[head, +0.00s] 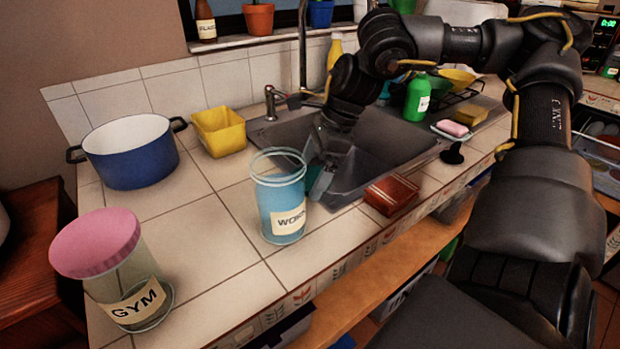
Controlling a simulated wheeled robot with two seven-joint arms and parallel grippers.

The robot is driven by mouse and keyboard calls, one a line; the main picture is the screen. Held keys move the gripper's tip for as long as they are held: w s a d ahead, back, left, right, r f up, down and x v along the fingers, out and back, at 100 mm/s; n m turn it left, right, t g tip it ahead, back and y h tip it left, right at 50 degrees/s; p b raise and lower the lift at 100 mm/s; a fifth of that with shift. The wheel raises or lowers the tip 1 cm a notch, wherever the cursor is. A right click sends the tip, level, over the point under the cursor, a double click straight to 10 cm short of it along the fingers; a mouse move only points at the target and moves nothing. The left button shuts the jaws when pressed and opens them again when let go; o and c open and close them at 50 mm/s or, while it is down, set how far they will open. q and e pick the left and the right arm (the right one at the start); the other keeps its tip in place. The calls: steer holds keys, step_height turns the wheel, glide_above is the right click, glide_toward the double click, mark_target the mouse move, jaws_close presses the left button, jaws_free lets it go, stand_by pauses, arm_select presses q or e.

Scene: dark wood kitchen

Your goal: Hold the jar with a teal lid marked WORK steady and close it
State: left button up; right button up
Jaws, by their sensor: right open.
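The WORK jar (280,213) is a clear blue-tinted jar standing upright on the tiled counter, in front of the sink. No lid is visible on its rim, and the jar looks open at the top. My right gripper (322,181) reaches down just right of the jar, by the sink's edge, and is open. A patch of teal (311,176) shows beside its fingers; it may be the lid, but it is mostly hidden. I cannot tell whether the fingers touch the jar. My left gripper is not in view.
A GYM jar (133,298) with a pink lid (96,243) stands front left. A blue pot (131,160) and yellow tub (219,134) stand behind. A reddish-brown block (391,194) lies right of the gripper. The sink (400,140) lies behind it. Counter left of the WORK jar is clear.

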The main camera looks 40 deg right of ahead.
mark_target(313, 177)
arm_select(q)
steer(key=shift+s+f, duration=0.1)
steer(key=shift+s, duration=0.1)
arm_select(e)
steer(key=c, duration=0.7)
steer(key=shift+c, duration=1.7)
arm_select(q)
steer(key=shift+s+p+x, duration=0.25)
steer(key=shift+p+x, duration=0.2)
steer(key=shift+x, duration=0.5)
arm_select(e)
step_height(313, 177, up, 10)
